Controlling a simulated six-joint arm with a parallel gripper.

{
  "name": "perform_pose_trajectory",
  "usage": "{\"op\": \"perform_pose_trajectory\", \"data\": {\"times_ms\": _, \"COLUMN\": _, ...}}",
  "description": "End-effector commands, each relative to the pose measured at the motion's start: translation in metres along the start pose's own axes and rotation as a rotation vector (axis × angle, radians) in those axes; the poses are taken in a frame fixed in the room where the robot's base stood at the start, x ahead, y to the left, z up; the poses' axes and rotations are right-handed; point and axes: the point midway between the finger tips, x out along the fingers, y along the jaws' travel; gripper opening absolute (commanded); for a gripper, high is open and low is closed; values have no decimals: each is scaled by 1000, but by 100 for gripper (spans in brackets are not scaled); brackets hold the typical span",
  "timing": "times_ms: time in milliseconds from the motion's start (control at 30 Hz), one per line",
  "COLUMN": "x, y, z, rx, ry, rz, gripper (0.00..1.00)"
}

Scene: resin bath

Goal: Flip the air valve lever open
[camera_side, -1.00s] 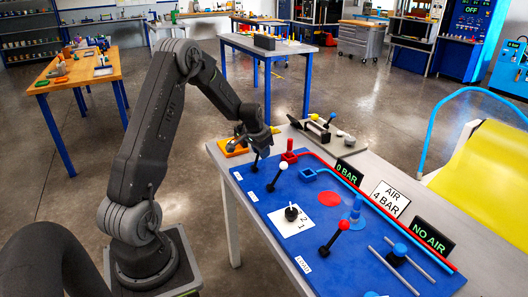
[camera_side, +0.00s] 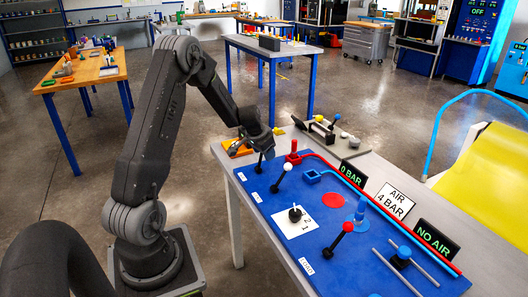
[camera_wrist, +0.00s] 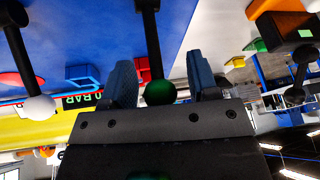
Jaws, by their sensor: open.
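Several levers stand on the blue board (camera_side: 300,254). The front one has a red knob (camera_side: 348,227), the middle one a white knob (camera_side: 287,167). A third black lever (camera_side: 259,162) stands at the far left end; its knob is hidden in the side view. In the wrist view its green knob (camera_wrist: 160,92) lies between my two fingers. I cannot read which lever is the air valve's. In the wrist view my gripper (camera_wrist: 162,82) is open, with gaps beside the knob. The white knob (camera_wrist: 40,107) is at the left.
Signs reading 0 BAR (camera_side: 351,176), AIR 4 BAR (camera_side: 394,200) and NO AIR (camera_side: 437,240) stand along the board's right edge. A red pipe (camera_side: 380,211) runs beside them. A blue stepped cone (camera_side: 358,214) and a black dial (camera_side: 295,213) stand on the board.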

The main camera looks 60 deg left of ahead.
Motion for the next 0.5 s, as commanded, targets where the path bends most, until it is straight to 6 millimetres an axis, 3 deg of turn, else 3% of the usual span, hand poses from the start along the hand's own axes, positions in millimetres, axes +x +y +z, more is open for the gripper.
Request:
{"op": "perform_pose_trajectory", "data": {"times_ms": 267, "x": -6, "y": -1, "z": -1, "rx": -1, "ry": 2, "rz": -1, "gripper": 54}}
{"op": "perform_pose_trajectory", "data": {"times_ms": 500, "x": -50, "y": -1, "z": -1, "rx": -1, "ry": 5, "rz": -3, "gripper": 54}}
